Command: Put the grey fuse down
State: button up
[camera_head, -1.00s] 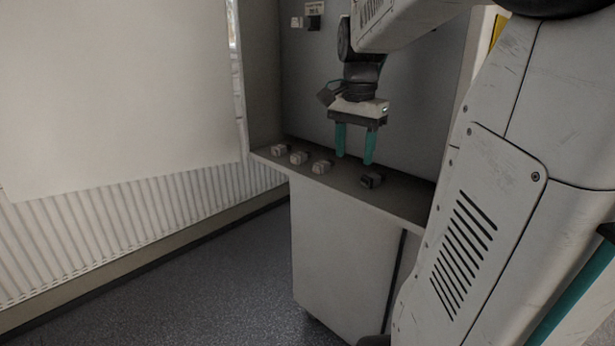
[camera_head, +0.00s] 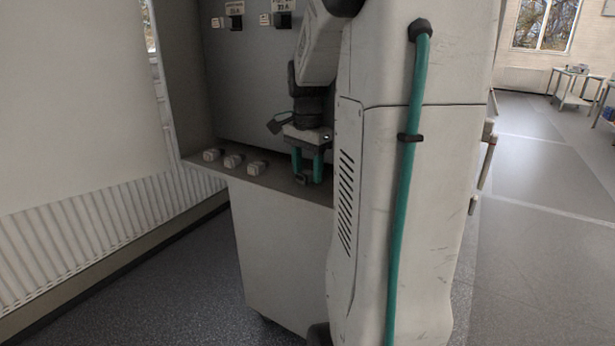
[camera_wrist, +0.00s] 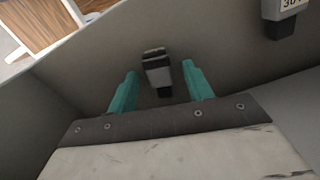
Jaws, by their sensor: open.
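The grey fuse (camera_head: 301,179), small and dark, lies on the cabinet's narrow shelf (camera_head: 277,182) in the head view. My gripper (camera_head: 307,177) points down over it, its two teal fingers spread on either side at shelf height. In the wrist view a grey block with dark ends, which looks like the same fuse (camera_wrist: 157,70), shows between and just beyond the open fingertips (camera_wrist: 160,78). A gap shows on both sides of it, so the jaws do not grip it.
Labelled holders (camera_head: 235,15) are on the upright panel (camera_head: 190,65) behind. A radiator (camera_head: 100,220) runs along the left wall. Open floor (camera_head: 540,160) lies at the right.

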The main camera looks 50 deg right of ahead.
grip_shut()
jog(key=shift+r, duration=0.1)
